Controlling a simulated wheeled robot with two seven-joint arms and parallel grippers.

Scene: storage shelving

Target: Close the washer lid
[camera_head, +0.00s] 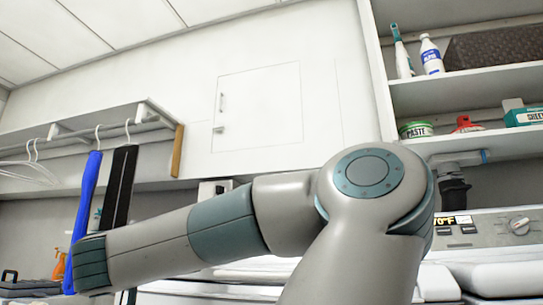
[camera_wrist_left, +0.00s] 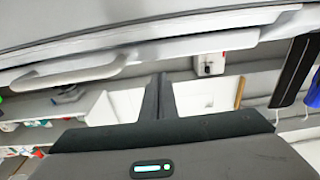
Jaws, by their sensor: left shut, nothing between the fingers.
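A washer with a control panel (camera_head: 505,228) and a lit display stands at the lower right of the head view. A pale lid or top surface (camera_head: 495,272) lies in front of the panel, partly cut off by the frame. I cannot tell the lid's angle. In the left wrist view, a large pale panel with a bar handle (camera_wrist_left: 72,72) spans the top; I cannot tell whether it is the washer lid. My left gripper (camera_wrist_left: 162,80) is shut and empty, with its dark fingertips close below the panel's edge in the picture. My right gripper is not in view.
My arm crosses the middle of the head view and hides much of the machines. Blue (camera_head: 83,210) and black (camera_head: 119,190) hanging items are at the left, under a wall rack (camera_head: 88,125). Shelves with bottles (camera_head: 430,55) and a tub (camera_head: 416,130) are at the right.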

